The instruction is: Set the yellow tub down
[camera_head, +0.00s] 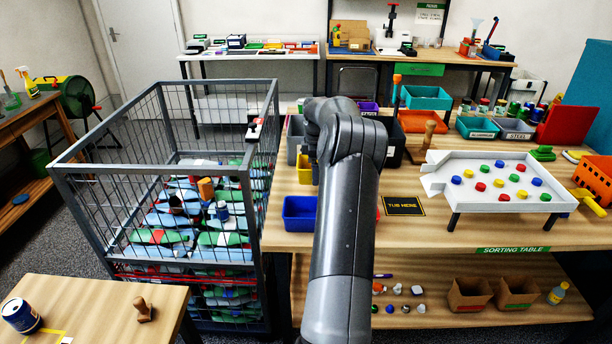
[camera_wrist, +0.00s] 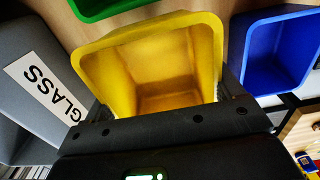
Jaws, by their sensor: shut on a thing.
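The yellow tub (camera_wrist: 150,45) is in the wrist view, open and empty inside. My gripper (camera_wrist: 164,100) is shut on it, with one dark finger at each side of the tub. I cannot tell whether its base touches the table. In the head view my arm hides the gripper and most of the tub; a yellow patch (camera_head: 304,169) shows left of the arm and looks like part of it. The dark marked pad reading "TUB HERE" (camera_head: 403,206) lies bare on the sorting table, right of my arm.
A blue tub (camera_head: 300,213) stands at the table's left front edge and shows in the wrist view (camera_wrist: 270,58). A grey bin labelled GLASS (camera_wrist: 35,80) and a green tub (camera_wrist: 98,8) are close by.

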